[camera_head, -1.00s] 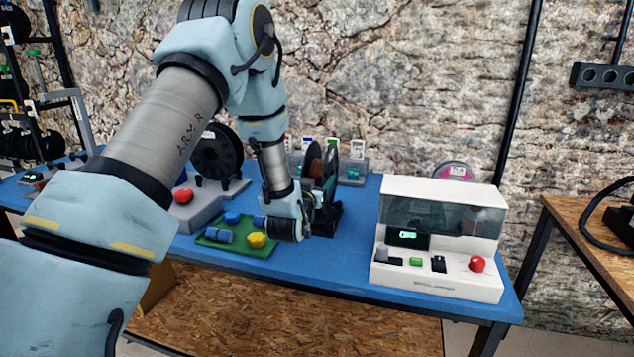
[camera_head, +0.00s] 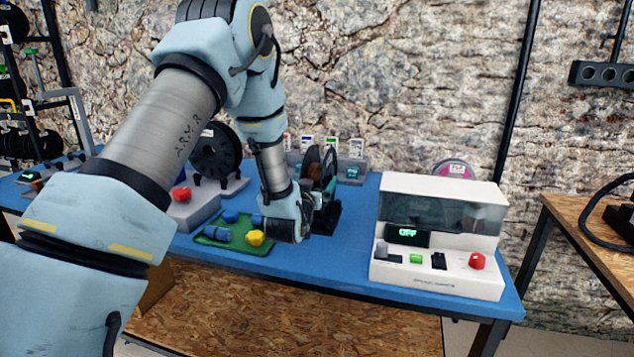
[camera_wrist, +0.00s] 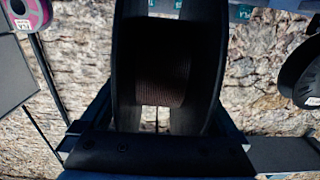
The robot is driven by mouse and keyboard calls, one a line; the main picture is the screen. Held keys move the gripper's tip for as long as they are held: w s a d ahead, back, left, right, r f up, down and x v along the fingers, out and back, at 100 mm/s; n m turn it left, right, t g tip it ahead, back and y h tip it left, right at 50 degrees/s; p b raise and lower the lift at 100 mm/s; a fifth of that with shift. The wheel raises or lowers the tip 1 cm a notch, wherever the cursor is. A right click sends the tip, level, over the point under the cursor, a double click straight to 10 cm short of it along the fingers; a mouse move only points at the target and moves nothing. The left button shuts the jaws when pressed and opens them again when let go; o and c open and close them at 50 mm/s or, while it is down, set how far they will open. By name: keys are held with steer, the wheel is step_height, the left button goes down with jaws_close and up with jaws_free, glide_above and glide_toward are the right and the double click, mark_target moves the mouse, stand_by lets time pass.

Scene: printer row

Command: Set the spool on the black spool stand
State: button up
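The spool (camera_head: 330,168) has black flanges and brown filament. It stands upright at, or just over, the black spool stand (camera_head: 327,220) on the blue table. Whether it rests fully in the stand is not clear. My gripper (camera_wrist: 162,112) is at its near side. In the head view my wrist hides the fingertips and part of the stand.
A white machine (camera_head: 440,240) with an OFF display stands right of the stand on the blue table (camera_head: 345,270). A green tray (camera_head: 215,240) with blue and yellow pieces lies left. Another black spool (camera_head: 217,153) stands behind on a grey holder. Small boxes line the back.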

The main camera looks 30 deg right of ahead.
steer(key=shift+f, duration=0.1)
steer(key=b+v, duration=0.2)
steer(key=v, duration=0.9)
steer(key=shift+b, duration=0.4)
